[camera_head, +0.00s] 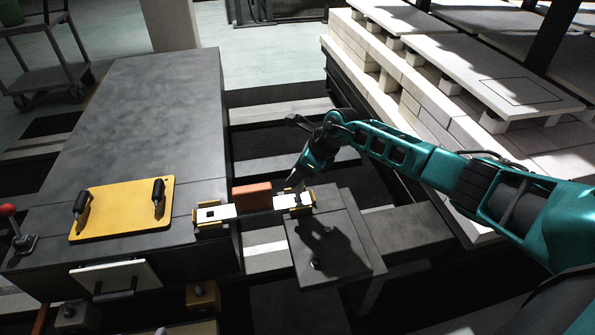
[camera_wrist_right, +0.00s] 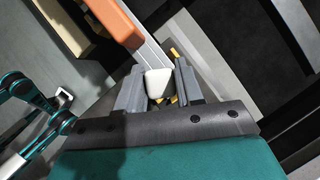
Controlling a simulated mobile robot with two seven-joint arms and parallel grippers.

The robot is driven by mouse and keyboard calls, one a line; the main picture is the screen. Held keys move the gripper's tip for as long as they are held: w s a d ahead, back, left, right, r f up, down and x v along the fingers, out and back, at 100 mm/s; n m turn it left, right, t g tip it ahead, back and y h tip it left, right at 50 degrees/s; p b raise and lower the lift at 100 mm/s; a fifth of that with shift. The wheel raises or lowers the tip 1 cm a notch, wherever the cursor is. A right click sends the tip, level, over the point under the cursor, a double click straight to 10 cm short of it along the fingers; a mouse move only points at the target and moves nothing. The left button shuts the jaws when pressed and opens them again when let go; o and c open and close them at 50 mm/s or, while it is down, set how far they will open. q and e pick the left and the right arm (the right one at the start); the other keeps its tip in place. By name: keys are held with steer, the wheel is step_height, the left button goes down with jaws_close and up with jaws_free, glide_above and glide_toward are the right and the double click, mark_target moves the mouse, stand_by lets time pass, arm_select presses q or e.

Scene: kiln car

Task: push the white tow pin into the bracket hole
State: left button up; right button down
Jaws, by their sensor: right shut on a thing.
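The white tow pin (camera_wrist_right: 158,83) is between the two grey fingers of my right gripper (camera_wrist_right: 159,88), which is shut on it. In the head view my right gripper (camera_head: 296,197) points down over the right-hand bracket (camera_head: 306,198), which is white with yellow edges. In that view the pin is mostly hidden by the fingers. The bracket hole is hidden under the pin and gripper, so I cannot tell how deep the pin sits. A similar left-hand bracket (camera_head: 228,212) has a dark square opening.
An orange block (camera_head: 252,195) stands behind the bar between the brackets. A yellow plate with two black handles (camera_head: 122,212) lies on the grey car deck (camera_head: 150,90) at left. A grey plate (camera_head: 345,255) lies in front of my gripper. Stacked pale slabs (camera_head: 480,75) stand at right.

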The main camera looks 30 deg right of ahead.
steer(key=shift+f, duration=0.35)
steer(key=shift+f, duration=1.2)
steer(key=shift+c, duration=2.4)
jaws_free()
steer(key=shift+r, duration=0.15)
steer(key=shift+p+v, duration=2.05)
steer(key=shift+v, duration=0.1)
